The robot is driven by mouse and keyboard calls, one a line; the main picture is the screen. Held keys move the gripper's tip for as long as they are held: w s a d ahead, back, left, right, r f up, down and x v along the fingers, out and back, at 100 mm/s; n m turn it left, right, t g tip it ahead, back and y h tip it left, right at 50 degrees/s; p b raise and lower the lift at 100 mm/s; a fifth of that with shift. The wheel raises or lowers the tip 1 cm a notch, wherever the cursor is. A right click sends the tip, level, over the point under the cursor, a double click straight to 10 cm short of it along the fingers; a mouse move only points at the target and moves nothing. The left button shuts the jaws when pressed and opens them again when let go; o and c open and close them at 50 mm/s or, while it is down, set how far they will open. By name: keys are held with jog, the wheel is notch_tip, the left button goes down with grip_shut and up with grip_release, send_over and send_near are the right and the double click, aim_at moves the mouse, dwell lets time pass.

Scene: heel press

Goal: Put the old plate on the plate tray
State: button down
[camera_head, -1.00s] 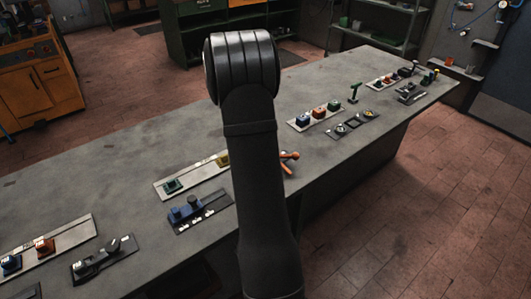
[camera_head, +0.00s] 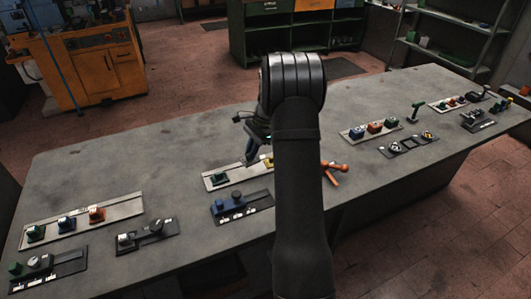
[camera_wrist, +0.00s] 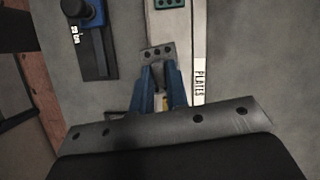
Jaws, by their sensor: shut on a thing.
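My gripper (camera_head: 247,160) points down at the light plate tray (camera_head: 243,176), reaching it from the far side. In the wrist view my gripper's blue fingers (camera_wrist: 160,78) are shut on a small grey plate with holes, the old plate (camera_wrist: 157,53). The plate is over the pale tray, whose edge strip (camera_wrist: 198,40) is lettered PLATES. Whether the plate touches the tray cannot be told. A dark teal block (camera_head: 215,179) sits at the tray's left end. A yellow block (camera_head: 267,161) is near its right part, partly behind my arm.
A blue fixture (camera_head: 236,203) on a dark base lies just in front of the tray. An orange-handled tool (camera_head: 335,172) lies right of my arm. Other trays with blocks stand left (camera_head: 82,222) and right (camera_head: 371,130). The bench behind the tray is clear.

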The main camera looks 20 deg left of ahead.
aim_at(247, 161)
jog(key=shift+s+a+m+t+y, duration=0.15)
jog(key=shift+a+m+t+y, duration=0.15)
jog(key=shift+a+m, duration=0.7)
jog(key=shift+f, duration=2.6)
jog(key=shift+f, duration=0.3)
jog(key=c, duration=1.3)
grip_release()
jog(key=v, duration=1.7)
jog(key=shift+r, duration=0.2)
jog(key=shift+f, duration=0.1)
jog(key=x, duration=1.7)
jog(key=shift+f, duration=0.15)
